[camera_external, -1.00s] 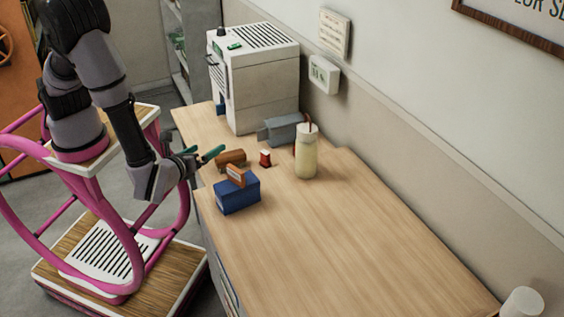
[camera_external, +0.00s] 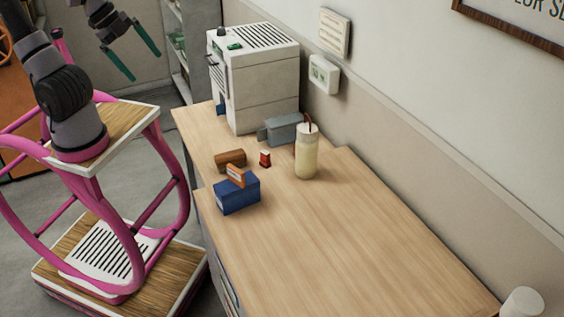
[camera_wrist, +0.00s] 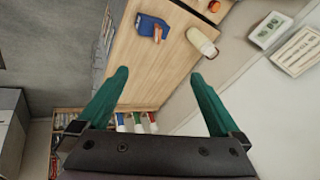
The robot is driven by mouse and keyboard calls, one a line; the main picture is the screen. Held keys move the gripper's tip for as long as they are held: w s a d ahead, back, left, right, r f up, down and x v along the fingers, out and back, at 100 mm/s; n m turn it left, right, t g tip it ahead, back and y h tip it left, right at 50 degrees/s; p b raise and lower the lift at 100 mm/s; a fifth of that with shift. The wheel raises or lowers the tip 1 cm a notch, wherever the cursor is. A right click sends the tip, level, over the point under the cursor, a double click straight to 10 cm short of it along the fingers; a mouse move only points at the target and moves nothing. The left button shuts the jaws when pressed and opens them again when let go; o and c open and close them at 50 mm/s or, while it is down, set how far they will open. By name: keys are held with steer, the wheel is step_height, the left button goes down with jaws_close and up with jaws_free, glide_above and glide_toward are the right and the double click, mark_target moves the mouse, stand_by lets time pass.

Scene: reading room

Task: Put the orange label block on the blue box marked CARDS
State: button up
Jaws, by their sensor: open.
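The orange label block (camera_external: 235,176) rests on top of the blue box (camera_external: 238,195), tilted and toward its back-left part. The blue box stands near the left edge of the wooden table. In the wrist view the orange block (camera_wrist: 157,34) shows against the blue box (camera_wrist: 146,24). The CARDS marking is too small to read. My gripper (camera_external: 144,66) is open and empty, raised high and well away to the left of the table. Its green fingers (camera_wrist: 163,98) are spread wide in the wrist view with nothing between them.
A brown block (camera_external: 230,159), a small red item (camera_external: 265,159), a grey box (camera_external: 284,129) and a cream bottle (camera_external: 307,158) stand behind the blue box. A white machine (camera_external: 254,80) stands at the table's back. The table's front half (camera_external: 340,240) is clear.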

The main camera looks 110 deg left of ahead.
steer(key=s+r+t, duration=0.1)
steer(key=s+d+r+t, duration=0.1)
steer(key=r, duration=0.1)
steer(key=shift+n+h, duration=0.3)
steer(key=shift+h, duration=0.1)
